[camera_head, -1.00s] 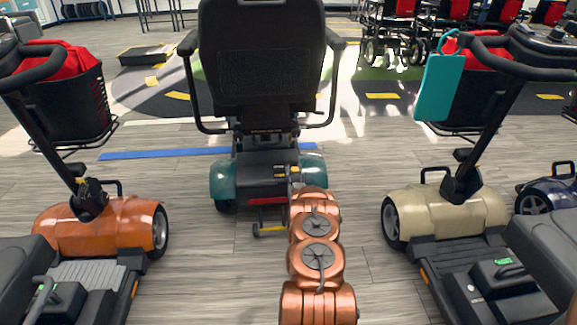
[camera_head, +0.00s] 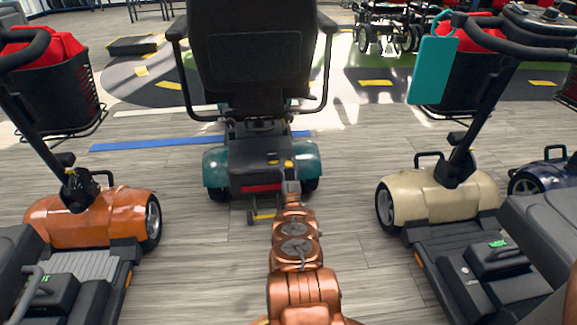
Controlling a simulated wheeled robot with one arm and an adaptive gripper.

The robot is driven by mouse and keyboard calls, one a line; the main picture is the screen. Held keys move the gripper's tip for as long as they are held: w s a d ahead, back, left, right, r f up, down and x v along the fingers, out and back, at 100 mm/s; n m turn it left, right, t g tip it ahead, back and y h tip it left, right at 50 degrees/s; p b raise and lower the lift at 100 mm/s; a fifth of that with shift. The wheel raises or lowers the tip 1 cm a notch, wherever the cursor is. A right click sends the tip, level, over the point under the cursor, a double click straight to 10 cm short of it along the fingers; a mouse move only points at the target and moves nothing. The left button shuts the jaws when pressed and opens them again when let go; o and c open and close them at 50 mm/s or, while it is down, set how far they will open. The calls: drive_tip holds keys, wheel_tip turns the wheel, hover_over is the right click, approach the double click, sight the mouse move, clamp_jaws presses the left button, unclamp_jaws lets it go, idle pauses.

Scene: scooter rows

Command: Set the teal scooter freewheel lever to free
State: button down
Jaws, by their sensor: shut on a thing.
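The teal scooter (camera_head: 217,167) stands in the middle with its rear toward me, its black seat (camera_head: 255,60) above the teal rear cover. My gripper (camera_head: 289,168) reaches the right part of the scooter's rear, at the end of my copper arm. It is shut on a small yellow-tipped part there, which looks like the freewheel lever (camera_head: 288,162). The jaws and the arm hide most of this part, and its setting cannot be read. A small yellow mark (camera_head: 272,162) lies just to the left. A red strip (camera_head: 262,188) crosses the rear below.
An orange scooter (camera_head: 95,218) stands at left and a beige scooter (camera_head: 440,195) at right, with a teal tag (camera_head: 432,70) on its handlebar. A navy scooter (camera_head: 545,180) is at far right. Grey floor is open on both sides of the teal scooter.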

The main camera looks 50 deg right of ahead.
idle(0.4)
drive_tip(key=c, duration=0.8)
unclamp_jaws()
drive_tip(key=shift+o, duration=0.2)
drive_tip(key=shift+r, duration=4.95)
